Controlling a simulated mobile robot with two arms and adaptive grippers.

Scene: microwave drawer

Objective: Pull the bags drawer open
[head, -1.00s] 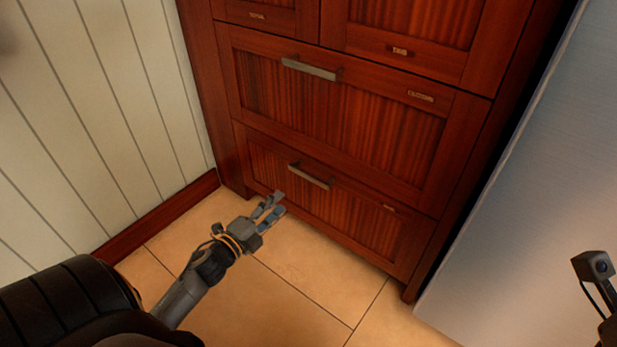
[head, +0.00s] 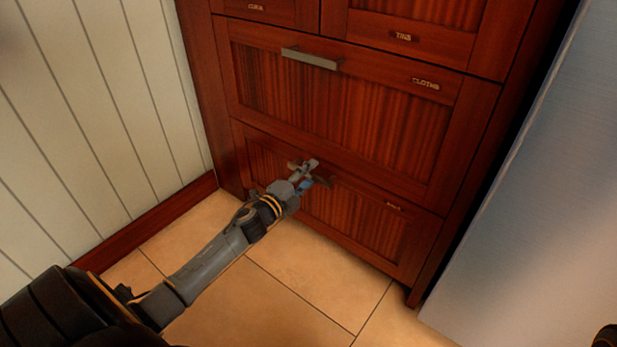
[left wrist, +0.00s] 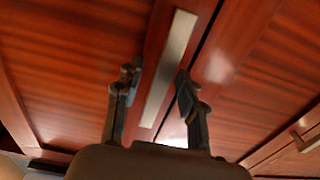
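The lowest drawer (head: 362,218) of the red-brown wooden cabinet is shut. Its small label (head: 394,206) is too blurred to read, so I cannot confirm it says bags. My left gripper (head: 311,174) is at this drawer's metal bar handle (head: 324,182) and partly hides it. In the left wrist view the pale handle (left wrist: 171,68) runs between the two spread fingers of the gripper (left wrist: 161,82), one on each side. Gaps show between the fingers and the bar, so the gripper is open.
Above is a wide drawer labelled CLOTHS (head: 425,83) with its own handle (head: 311,58). A drawer labelled TINS (head: 403,36) is higher up. A panelled wall (head: 90,120) stands left, a grey appliance side (head: 545,190) right. The tiled floor (head: 300,290) in front is clear.

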